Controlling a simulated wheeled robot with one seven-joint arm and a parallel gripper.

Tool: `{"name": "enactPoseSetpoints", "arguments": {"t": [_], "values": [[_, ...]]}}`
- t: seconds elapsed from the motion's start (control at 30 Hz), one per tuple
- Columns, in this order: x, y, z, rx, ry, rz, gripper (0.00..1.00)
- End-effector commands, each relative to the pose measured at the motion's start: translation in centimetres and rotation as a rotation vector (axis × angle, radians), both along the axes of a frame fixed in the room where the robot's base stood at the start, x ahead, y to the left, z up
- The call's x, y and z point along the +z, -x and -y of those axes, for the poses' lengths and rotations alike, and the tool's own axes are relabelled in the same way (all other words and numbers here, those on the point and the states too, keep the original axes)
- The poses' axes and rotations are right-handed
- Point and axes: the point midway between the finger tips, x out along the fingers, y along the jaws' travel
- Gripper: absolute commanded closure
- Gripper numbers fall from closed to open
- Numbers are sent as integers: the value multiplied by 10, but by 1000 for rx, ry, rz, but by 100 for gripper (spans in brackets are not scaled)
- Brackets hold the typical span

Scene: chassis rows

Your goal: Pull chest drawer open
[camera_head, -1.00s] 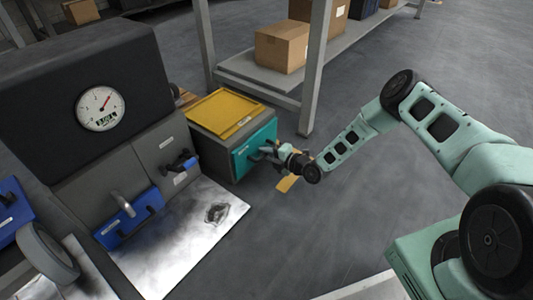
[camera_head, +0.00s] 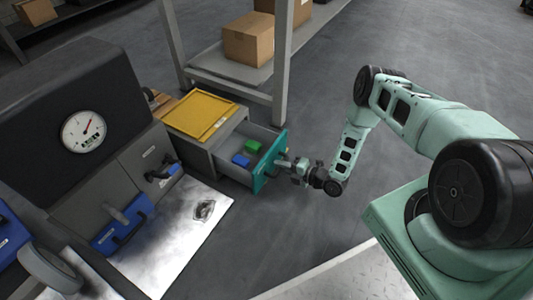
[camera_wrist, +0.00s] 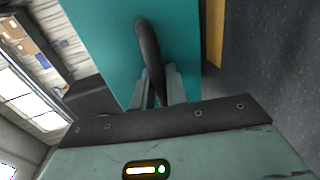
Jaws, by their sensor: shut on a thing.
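The chest (camera_head: 205,113) is a low grey box with a yellow top, left of centre in the head view. Its drawer (camera_head: 270,161) has a teal front and stands pulled out, with a green block (camera_head: 253,146) and a blue block (camera_head: 240,160) inside. My gripper (camera_head: 284,163) is at the outer side of the teal front, shut on the drawer's dark handle. In the wrist view the dark curved handle (camera_wrist: 148,50) runs down between the fingers of my gripper (camera_wrist: 160,88), in front of the teal panel (camera_wrist: 105,45).
A dark machine with a dial gauge (camera_head: 84,132) and blue-handled fronts stands left of the chest. A shiny metal plate (camera_head: 180,235) lies on the floor before it. A shelf rack with a cardboard box (camera_head: 248,45) stands behind.

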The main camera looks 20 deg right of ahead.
Motion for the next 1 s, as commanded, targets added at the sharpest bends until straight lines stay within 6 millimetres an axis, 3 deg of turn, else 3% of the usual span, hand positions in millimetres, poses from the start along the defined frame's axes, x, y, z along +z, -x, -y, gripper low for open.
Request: {"name": "enactPoseSetpoints", "arguments": {"t": [0.3, 0.77, 0.8, 0.87, 1.0], "values": [[2, 31, 22, 0, -1, 2, 100], [0, 35, 26, 0, -2, 2, 100], [0, 35, 26, 0, -2, 2, 83], [0, 35, 26, 0, -2, 2, 68], [0, 35, 26, 0, -1, 2, 68]]}}
